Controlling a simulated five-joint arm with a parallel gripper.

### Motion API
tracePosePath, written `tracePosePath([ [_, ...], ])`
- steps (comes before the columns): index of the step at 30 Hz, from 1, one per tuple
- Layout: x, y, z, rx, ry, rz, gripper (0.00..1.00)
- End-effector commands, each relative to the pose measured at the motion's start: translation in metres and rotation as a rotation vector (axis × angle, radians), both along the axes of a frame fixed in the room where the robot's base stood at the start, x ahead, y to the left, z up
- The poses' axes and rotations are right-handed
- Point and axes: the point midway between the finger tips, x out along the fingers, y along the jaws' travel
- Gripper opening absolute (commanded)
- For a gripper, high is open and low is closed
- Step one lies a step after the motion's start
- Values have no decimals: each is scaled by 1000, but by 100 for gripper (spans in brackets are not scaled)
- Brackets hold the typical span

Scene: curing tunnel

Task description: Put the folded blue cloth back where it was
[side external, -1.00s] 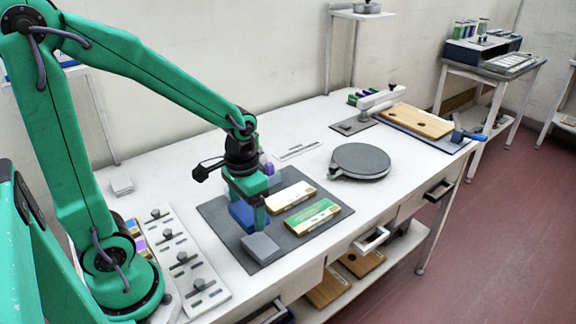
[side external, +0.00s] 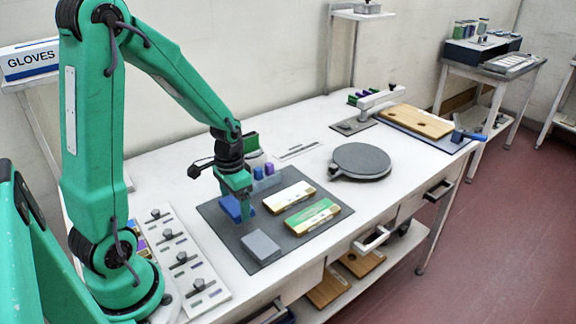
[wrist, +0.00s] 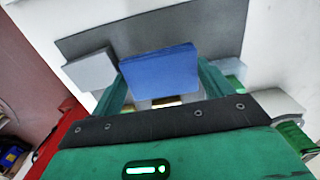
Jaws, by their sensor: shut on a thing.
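The folded blue cloth (side external: 232,208) is a flat blue block between the fingers of my gripper (side external: 240,208), at the left part of the dark grey mat (side external: 225,232). In the wrist view the blue cloth (wrist: 160,72) fills the space between the two green fingers (wrist: 160,90), with the mat (wrist: 200,22) behind it. My gripper is shut on the cloth. I cannot tell whether the cloth touches the mat.
A grey block (side external: 260,247) lies on the mat's near part. A white-topped block (side external: 289,197) and a green-topped block (side external: 313,216) lie to the right. Small blue and purple pieces (side external: 264,171) stand behind. A round grey plate (side external: 360,161) sits farther right.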

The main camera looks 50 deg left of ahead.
Motion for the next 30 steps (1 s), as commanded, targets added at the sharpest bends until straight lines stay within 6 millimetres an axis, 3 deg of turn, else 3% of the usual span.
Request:
tracePosePath([
  [15,-1,-1,-37,-1,2,0,61],
  [30,0,0,-43,0,0,0,61],
])
